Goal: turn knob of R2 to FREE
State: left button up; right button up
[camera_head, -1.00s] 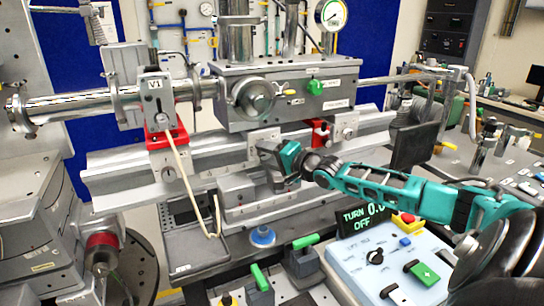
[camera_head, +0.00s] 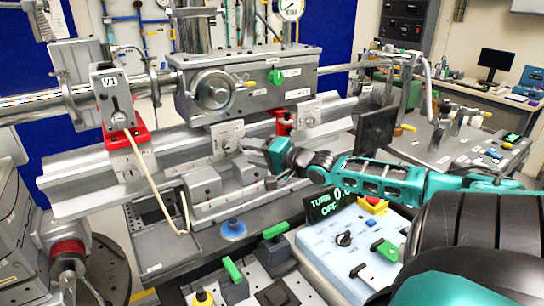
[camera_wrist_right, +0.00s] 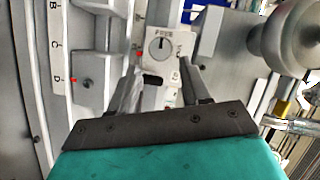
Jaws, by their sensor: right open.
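A round grey knob (camera_wrist_right: 160,46) with a dark pointer line sits on a light plate in the right wrist view, with the word FREE above it and a red mark at its left. In the head view, its plate (camera_head: 228,135) is on the front of the rail's middle carriage; I cannot read its R number. My right gripper (camera_wrist_right: 160,68) is open. Its fingers stand on either side of the knob's lower part in the picture; I cannot tell whether they touch it. In the head view, the right gripper (camera_head: 252,155) reaches the plate from the right. My left gripper is not in view.
A carriage with a red base (camera_head: 126,136) and a V1 block stand at left. A handwheel (camera_head: 213,89) hangs above the rail. A control box (camera_head: 355,245) with a TURN display lies below my right arm. A dark panel (camera_head: 376,130) stands near that arm.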

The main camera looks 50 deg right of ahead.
jog(key=shift+s+d+r, duration=0.1)
jog(key=shift+s+r, duration=0.1)
jog(key=shift+s, duration=1.2)
jog(key=shift+s+d+r, duration=0.1)
jog(key=shift+s+r, duration=0.05)
jog(key=shift+s, duration=1.25)
